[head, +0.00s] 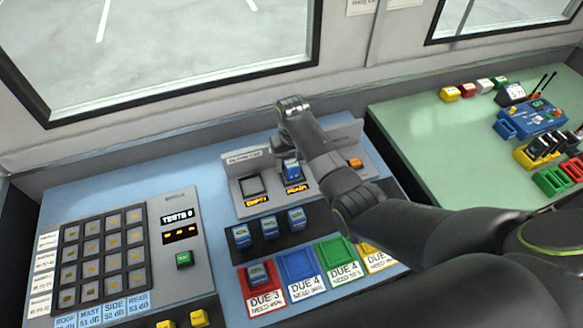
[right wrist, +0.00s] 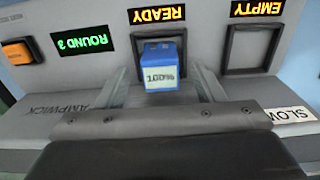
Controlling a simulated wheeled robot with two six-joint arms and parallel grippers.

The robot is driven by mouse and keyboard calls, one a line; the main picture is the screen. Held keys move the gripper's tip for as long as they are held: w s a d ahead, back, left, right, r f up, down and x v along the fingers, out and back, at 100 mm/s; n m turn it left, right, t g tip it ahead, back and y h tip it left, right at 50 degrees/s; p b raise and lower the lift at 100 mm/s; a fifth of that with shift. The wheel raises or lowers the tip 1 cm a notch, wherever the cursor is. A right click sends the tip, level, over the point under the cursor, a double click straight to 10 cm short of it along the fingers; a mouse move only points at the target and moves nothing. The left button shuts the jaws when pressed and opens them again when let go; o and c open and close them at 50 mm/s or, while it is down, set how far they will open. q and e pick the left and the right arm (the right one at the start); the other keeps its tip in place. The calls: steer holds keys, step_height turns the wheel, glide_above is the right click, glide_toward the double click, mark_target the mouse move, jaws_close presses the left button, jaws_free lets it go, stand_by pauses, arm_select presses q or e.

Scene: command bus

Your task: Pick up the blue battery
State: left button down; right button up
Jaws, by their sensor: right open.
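A blue battery (right wrist: 160,66) with a white 100% label stands in the slot under the READY sign, in the right wrist view. It also shows in the head view (head: 291,168), partly hidden by my right arm. My right gripper (right wrist: 161,76) is open, with one grey finger on each side of this battery. I cannot tell whether the fingers touch it. My left gripper is not in view.
An empty slot (head: 252,187) marked EMPTY is beside the READY slot. Blue (head: 298,264), green (head: 336,252) and yellow trays line the front. A keypad panel (head: 105,255) is at left. A green table (head: 440,130) holds devices at right.

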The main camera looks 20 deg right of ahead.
mark_target(292, 165)
steer(key=shift+s+f, duration=0.15)
steer(key=shift+f, duration=1.6)
steer(key=shift+c, duration=0.3)
